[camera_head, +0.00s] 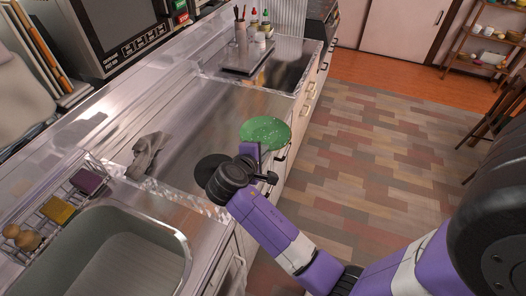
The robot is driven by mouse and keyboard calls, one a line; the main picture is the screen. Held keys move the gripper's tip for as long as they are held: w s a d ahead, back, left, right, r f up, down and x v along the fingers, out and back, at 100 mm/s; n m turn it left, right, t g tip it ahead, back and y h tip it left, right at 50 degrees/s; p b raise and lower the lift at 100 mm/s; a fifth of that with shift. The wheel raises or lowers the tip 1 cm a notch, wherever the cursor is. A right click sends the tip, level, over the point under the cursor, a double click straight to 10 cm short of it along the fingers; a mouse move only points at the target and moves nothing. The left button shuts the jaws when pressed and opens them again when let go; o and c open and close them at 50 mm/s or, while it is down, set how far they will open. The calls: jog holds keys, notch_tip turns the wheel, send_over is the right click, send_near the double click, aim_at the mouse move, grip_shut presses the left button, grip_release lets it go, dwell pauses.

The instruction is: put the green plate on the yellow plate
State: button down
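The green plate (268,130), speckled with white, is above the front edge of the steel counter and partly overhangs the floor. My gripper (258,150) is at the plate's near rim and appears shut on it. The fingertips are small and partly hidden by the wrist. No yellow plate can be made out in this view.
The bare steel counter (195,115) runs from the near sink (128,250) to a far sink area. A grey cloth (148,155) lies on it. A wire rack with sponges (58,210) stands behind the near sink. A microwave (120,35) stands at the back left.

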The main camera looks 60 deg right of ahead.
jog(key=shift+f, duration=0.3)
jog(key=c, duration=1.6)
grip_release()
jog(key=shift+f, duration=0.1)
jog(key=shift+r, duration=0.35)
jog(key=shift+a+r, duration=0.25)
jog(key=shift+a, duration=0.05)
jog(key=v, duration=1.1)
jog(key=shift+s+a+r, duration=0.1)
jog(key=shift+a+r, duration=0.05)
